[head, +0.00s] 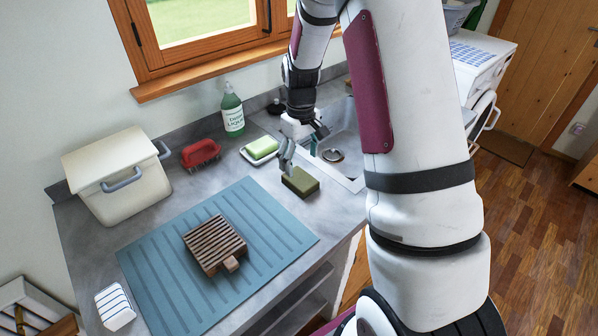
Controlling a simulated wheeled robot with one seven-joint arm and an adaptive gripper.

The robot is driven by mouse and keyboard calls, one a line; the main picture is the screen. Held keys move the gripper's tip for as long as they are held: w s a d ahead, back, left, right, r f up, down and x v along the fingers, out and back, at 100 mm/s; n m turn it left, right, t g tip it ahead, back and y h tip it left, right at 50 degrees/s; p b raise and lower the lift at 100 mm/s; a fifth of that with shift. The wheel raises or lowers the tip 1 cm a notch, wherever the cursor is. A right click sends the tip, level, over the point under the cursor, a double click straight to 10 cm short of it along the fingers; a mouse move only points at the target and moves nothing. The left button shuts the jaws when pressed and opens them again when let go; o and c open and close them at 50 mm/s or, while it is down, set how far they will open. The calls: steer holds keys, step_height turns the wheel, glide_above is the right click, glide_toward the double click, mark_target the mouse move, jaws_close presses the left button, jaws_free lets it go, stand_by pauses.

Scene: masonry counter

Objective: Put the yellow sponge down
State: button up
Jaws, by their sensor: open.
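The yellow sponge (300,182) lies flat on the grey counter, just left of the sink and close to the counter's front part. My gripper (303,152) is open right above and behind the sponge. One finger comes down close to the sponge's far edge; I cannot tell whether it touches. My arm hides part of the sink and the counter to the right.
A sink (345,140) lies right of the sponge. Behind are a soap dish (260,157) with green soap, a green bottle (232,112) and a red brush (200,154). A blue mat (160,270) with a wooden rack (214,243) lies left, near a cream bin (118,180).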

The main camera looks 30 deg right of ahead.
step_height(320, 180, up, 4)
step_height(320, 180, up, 9)
steer(key=t, duration=0.1)
glide_above(300, 178)
steer(key=s+a, duration=0.3)
steer(key=a, duration=0.1)
steer(key=s+a+r+m+t, duration=0.1)
steer(key=s+a+r+t, duration=0.1)
steer(key=s+a+r, duration=0.35)
steer(key=s+a+r+t, duration=0.1)
steer(key=s+a+r, duration=0.1)
steer(key=s, duration=0.5)
steer(key=s+a+r+m+t, duration=0.1)
steer(key=s+r, duration=0.3)
steer(key=s, duration=0.4)
steer(key=shift+s+a, duration=0.25)
steer(key=shift+a, duration=0.35)
steer(key=shift+r, duration=0.1)
